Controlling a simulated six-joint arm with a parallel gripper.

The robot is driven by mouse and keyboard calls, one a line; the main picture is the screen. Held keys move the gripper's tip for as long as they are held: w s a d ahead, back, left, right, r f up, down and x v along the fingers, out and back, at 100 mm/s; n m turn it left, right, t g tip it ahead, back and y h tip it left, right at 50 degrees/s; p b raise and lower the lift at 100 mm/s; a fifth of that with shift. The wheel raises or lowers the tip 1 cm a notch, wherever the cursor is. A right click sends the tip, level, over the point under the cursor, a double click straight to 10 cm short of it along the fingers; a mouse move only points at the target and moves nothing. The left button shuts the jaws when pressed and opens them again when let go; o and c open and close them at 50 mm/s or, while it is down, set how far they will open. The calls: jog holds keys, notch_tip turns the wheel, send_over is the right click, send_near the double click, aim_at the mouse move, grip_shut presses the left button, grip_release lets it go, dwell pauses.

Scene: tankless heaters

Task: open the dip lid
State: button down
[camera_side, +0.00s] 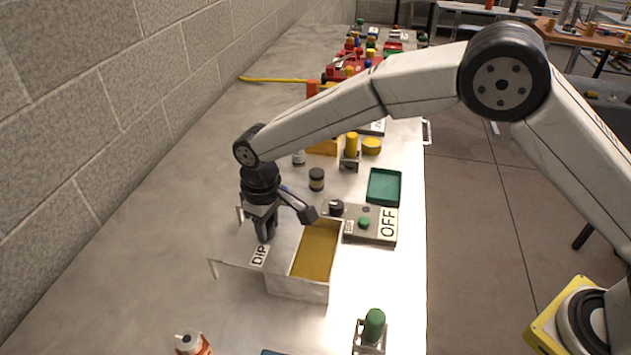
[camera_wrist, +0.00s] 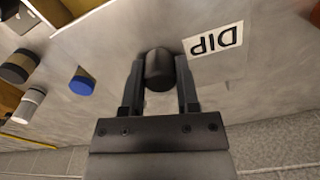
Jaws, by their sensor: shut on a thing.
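The dip tank (camera_side: 298,288) is a metal box with amber contents (camera_side: 317,250) showing through its uncovered top. Its grey metal lid (camera_side: 284,241), with a white DIP label (camera_side: 259,255), lies out to the left of the opening. The label also shows in the wrist view (camera_wrist: 214,41). My gripper (camera_side: 265,236) is over the lid, pointing down. In the wrist view its fingers (camera_wrist: 159,88) are shut on the lid's dark rounded knob (camera_wrist: 159,68). In the side view the fingers hide the knob.
A control box (camera_side: 370,229) marked OFF and a green tray (camera_side: 384,187) stand right of the tank. A dark jar (camera_side: 316,179) stands behind it. A green-topped item (camera_side: 373,325) and an orange-and-white bottle (camera_side: 192,343) are in front. The left bench is mostly clear up to the block wall.

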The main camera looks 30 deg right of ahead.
aim_at(251, 231)
jog(key=shift+w+a, duration=1.25)
jog(key=shift+w, duration=0.05)
jog(key=shift+c, duration=1.7)
grip_release()
jog(key=shift+r, duration=0.1)
notch_tip(251, 231, up, 8)
jog(key=shift+d, duration=0.1)
